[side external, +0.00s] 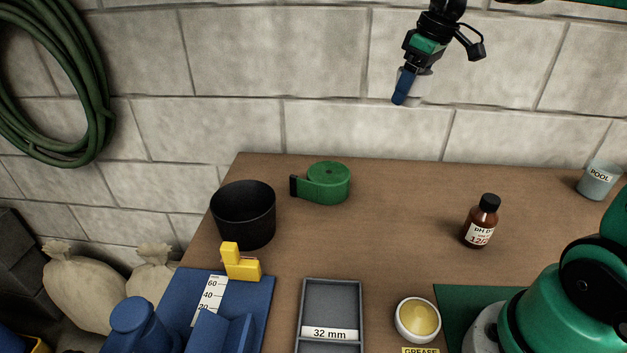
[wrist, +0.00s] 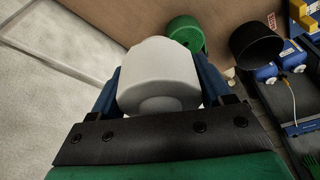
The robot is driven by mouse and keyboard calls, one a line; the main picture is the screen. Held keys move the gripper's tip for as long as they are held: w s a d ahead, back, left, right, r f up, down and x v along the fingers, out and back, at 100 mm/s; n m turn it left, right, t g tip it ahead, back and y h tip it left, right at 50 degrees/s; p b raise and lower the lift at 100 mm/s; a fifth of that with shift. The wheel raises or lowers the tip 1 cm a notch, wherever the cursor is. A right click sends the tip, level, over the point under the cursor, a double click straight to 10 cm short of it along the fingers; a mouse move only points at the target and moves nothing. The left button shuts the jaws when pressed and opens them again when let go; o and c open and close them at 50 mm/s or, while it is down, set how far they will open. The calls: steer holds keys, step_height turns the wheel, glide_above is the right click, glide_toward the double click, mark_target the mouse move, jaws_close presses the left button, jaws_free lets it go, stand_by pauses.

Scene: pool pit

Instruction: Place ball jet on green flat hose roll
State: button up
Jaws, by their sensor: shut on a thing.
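The ball jet (wrist: 158,78) is a white rounded piece, held between the blue fingers of my gripper (wrist: 160,88) in the wrist view. In the side view my gripper (side external: 404,88) is high above the table's back edge, in front of the block wall, with the pale ball jet (side external: 416,84) partly hidden behind a finger. The green flat hose roll (side external: 328,181) lies on the table with its black end pointing left, below and to the left of my gripper. It also shows in the wrist view (wrist: 186,33), beyond the ball jet and apart from it.
A black cup (side external: 243,215) stands left of the roll. A yellow block piece (side external: 241,264), a blue board (side external: 258,302), a grey tray (side external: 332,310) and a grease tin (side external: 418,320) are nearer. A brown bottle (side external: 481,222) stands right. The table between roll and bottle is clear.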

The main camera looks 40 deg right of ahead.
steer(key=w+a+r, duration=0.3)
steer(key=w+a, duration=0.1)
steer(key=w, duration=0.4)
steer(key=n, duration=0.1)
glide_above(315, 169)
steer(key=f, duration=1.9)
steer(key=shift+s+d, duration=0.1)
steer(key=shift+s, duration=0.3)
steer(key=shift+f, duration=0.1)
steer(key=o, duration=1.2)
steer(key=a+v, duration=0.1)
steer(key=v, duration=1.1)
steer(key=s+a+f+m+t, duration=0.1)
steer(key=s+a+t, duration=0.1)
steer(key=s, duration=0.5)
steer(key=s+a+f+m+t, duration=0.2)
steer(key=s, duration=0.6)
steer(key=shift+f+h, duration=0.2)
steer(key=shift+h, duration=0.1)
